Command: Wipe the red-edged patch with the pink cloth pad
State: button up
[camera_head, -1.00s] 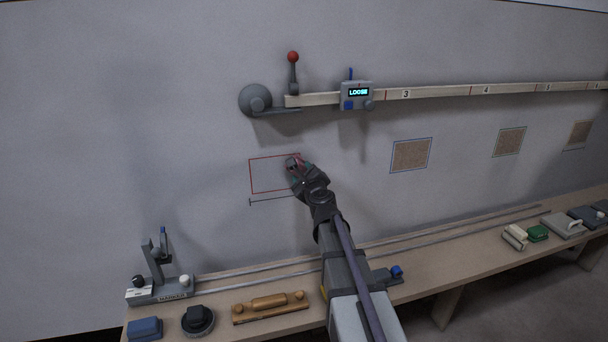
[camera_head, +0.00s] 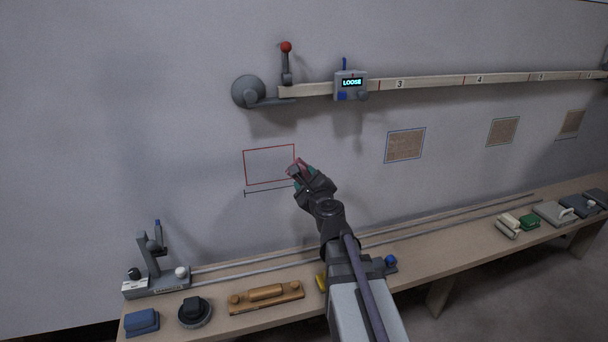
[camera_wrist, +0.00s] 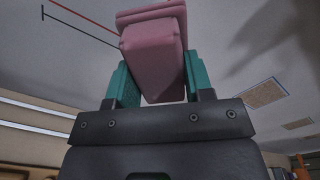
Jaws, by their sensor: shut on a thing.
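The red-edged patch (camera_head: 268,165) is a thin red outline on the grey wall, and its inside looks plain grey like the wall around it. My gripper (camera_head: 303,176) is shut on the pink cloth pad (camera_head: 296,168), at the lower right corner of the patch. The wrist view shows the pink pad (camera_wrist: 152,58) clamped between the two green fingers of my gripper (camera_wrist: 155,85). A bit of the red edge (camera_wrist: 82,17) shows at its upper left. I cannot tell whether the pad touches the wall.
A rail (camera_head: 440,82) with a box reading LOOSE (camera_head: 351,85) runs above the patch. Brown patches (camera_head: 405,146) lie to the right. The bench (camera_head: 225,275) below holds a wooden-handled tool (camera_head: 266,297), a blue block (camera_head: 142,321) and other tools.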

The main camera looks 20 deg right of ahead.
jog(key=shift+s, duration=0.5)
jog(key=s, duration=0.4)
jog(key=shift+a+r, duration=0.1)
jog(key=shift+a, duration=0.2)
jog(key=shift+a, duration=0.1)
